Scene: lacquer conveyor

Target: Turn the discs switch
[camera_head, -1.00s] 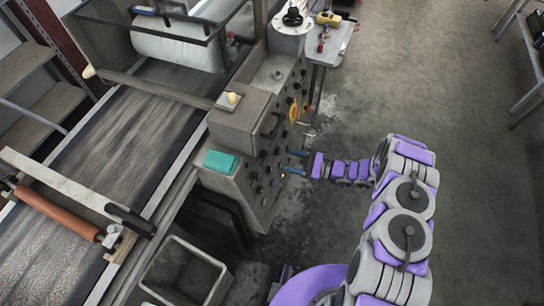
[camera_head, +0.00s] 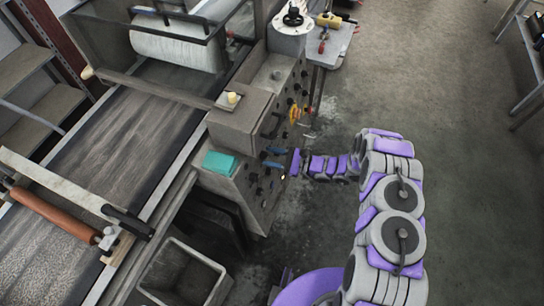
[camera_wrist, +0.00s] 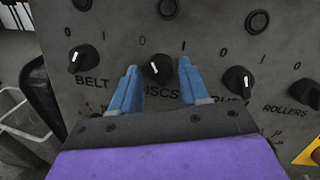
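The discs switch (camera_wrist: 157,67) is a round black knob with a white mark, above the partly covered label "DISCS" in the wrist view. Its mark points roughly up and slightly left, between a "0" at upper left and a "1" at upper right. My gripper (camera_wrist: 159,64) is open, with one blue finger on each side of the knob. Gaps show between the fingers and the knob, and I cannot tell how far it reaches in depth. In the head view my gripper (camera_head: 273,158) is at the control panel (camera_head: 262,200), where the knob is too small to tell.
The belt switch (camera_wrist: 84,58) is left of the discs switch, and a further knob (camera_wrist: 238,80) and the rollers switch (camera_wrist: 307,92) are to the right. More knobs sit above. A teal box (camera_head: 220,162) lies on the cabinet. The floor (camera_head: 440,110) at right is clear.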

